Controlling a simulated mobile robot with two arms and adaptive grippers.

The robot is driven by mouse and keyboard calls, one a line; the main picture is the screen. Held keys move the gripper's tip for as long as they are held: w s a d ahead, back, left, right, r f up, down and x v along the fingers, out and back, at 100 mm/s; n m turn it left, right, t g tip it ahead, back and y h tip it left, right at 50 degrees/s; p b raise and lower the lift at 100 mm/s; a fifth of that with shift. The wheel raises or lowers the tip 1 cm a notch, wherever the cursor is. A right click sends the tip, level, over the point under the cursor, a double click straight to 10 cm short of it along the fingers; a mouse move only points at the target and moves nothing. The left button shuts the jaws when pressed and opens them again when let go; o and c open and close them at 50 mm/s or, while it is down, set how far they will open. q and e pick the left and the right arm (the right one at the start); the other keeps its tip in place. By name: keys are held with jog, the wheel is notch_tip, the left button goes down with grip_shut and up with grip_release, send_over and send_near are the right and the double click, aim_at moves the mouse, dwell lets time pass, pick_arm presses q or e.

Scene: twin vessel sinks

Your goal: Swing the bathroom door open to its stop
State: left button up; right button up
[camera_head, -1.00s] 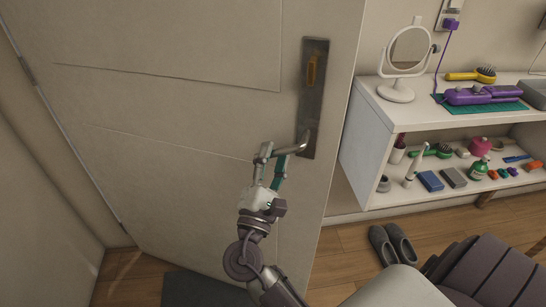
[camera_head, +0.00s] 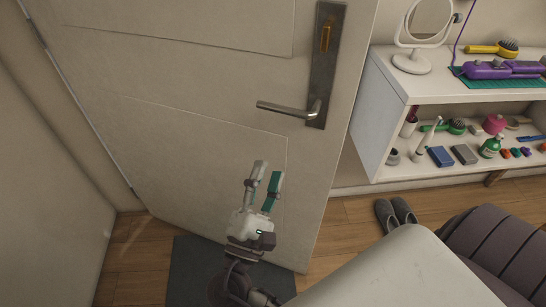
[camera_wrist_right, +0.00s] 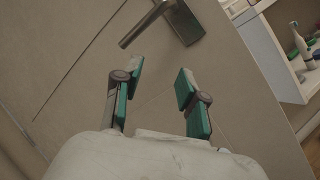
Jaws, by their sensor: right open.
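The bathroom door (camera_head: 200,110) is a pale panelled door that stands ajar, angled out from the left wall. Its metal lever handle (camera_head: 288,108) points left from a dark plate near the door's free edge. The handle also shows at the top of the right wrist view (camera_wrist_right: 142,24). My right gripper (camera_head: 265,176) is open and empty, below the handle and apart from it, in front of the door's lower panel. In the right wrist view its two teal-padded fingers (camera_wrist_right: 157,82) are spread with nothing between them. My left gripper is not in view.
A white shelf unit (camera_head: 375,115) with toiletries, a mirror and purple devices stands right of the door. Grey slippers (camera_head: 396,213) lie on the wood floor. A dark mat (camera_head: 195,270) lies at the door's foot. A dark ribbed object (camera_head: 500,235) fills the lower right.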

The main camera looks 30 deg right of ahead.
jog(key=shift+s+a+f, duration=0.1)
jog(key=shift+a, duration=0.1)
